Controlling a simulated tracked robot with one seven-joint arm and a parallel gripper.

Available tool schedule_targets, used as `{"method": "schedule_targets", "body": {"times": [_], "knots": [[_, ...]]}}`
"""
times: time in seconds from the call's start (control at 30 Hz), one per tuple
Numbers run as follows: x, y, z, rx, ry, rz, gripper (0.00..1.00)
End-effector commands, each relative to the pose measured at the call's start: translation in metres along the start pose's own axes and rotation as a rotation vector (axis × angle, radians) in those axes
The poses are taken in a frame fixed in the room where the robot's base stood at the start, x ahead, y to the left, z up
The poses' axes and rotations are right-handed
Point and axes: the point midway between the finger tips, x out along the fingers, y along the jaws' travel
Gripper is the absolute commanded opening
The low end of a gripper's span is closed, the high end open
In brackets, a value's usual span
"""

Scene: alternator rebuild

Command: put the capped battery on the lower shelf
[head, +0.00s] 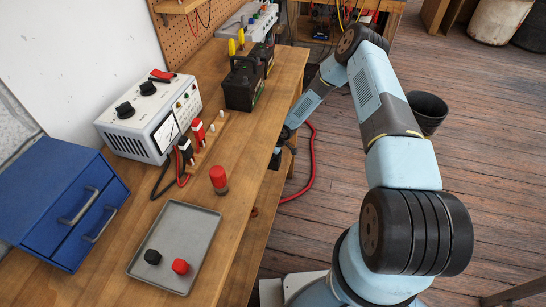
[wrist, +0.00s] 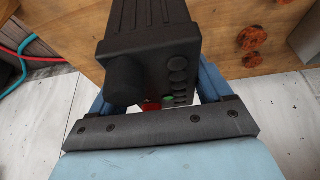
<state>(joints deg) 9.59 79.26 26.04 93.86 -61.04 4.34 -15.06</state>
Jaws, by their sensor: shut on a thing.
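In the wrist view my gripper (wrist: 156,88) is shut on a black battery (wrist: 150,25), with a blue finger on each side. A round black cap (wrist: 124,80) sits on its near left corner. A row of round plugs and a small green spot show beside the cap, and a bit of red shows by the gripper bar. Behind the battery is a wooden board (wrist: 222,40), which looks like the lower shelf; I cannot tell whether the battery touches it. In the head view my arm reaches down beside the bench's right edge, and the bench largely hides my gripper.
Rust-red coils (wrist: 252,38) lie on the board beside the battery. A red hose (head: 305,170) runs on the floor by the bench (head: 235,165). On top stand dark batteries (head: 243,85), a charger (head: 150,115), a red-topped post (head: 218,178) and a grey tray (head: 193,225) with two caps.

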Motion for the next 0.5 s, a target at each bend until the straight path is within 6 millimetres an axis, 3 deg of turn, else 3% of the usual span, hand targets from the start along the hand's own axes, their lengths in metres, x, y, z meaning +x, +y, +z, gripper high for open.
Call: {"method": "schedule_targets", "body": {"times": [0.07,0.5], "knots": [[0.010,0.006,-0.010,0.001,0.004,0.002,0.00],[0.063,0.019,-0.025,0.002,0.003,0.001,0.00]]}}
